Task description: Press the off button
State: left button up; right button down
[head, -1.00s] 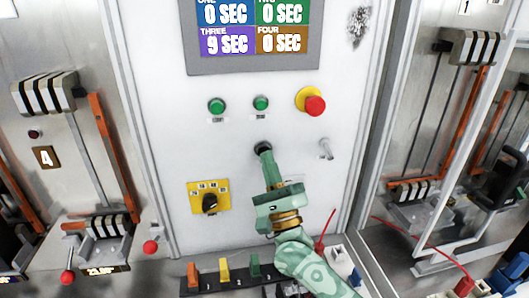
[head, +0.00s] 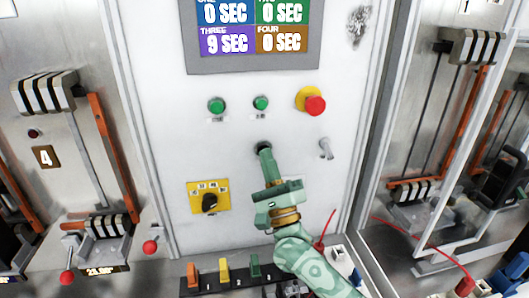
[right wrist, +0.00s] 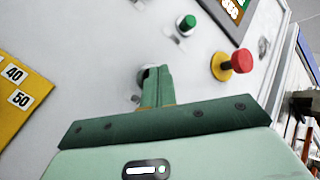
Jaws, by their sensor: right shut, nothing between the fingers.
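My right gripper (head: 265,153) is shut and empty. Its fingertips are at a small black round button (head: 263,146) on the white panel, below two green buttons. In the right wrist view the closed fingers (right wrist: 154,78) cover part of the black button (right wrist: 143,74). I cannot tell whether they press it or only rest at it. Its label is not readable, so I cannot confirm that it is the off button. The left green button (head: 216,105) and right green button (head: 261,103) are clear of the gripper. My left gripper is not in view.
A red mushroom button (head: 315,105) on a yellow ring and a silver switch (head: 326,149) are to the right. A yellow-plated rotary knob (head: 209,202) is lower left. The display (head: 251,28) is above. Coloured levers (head: 224,270) and red-knobbed handles (head: 150,247) stand below.

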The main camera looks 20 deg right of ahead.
dwell(0.3)
jog(key=shift+s+a+p, duration=0.2)
jog(key=shift+s+p, duration=0.2)
jog(key=shift+s, duration=0.5)
jog(key=s+p, duration=0.1)
jog(key=s, duration=0.1)
jog(key=s+a, duration=0.1)
jog(key=s, duration=0.1)
jog(key=shift+s+a+p, duration=0.15)
jog(key=shift+s+p, duration=0.25)
jog(key=shift+f, duration=0.1)
dwell(0.4)
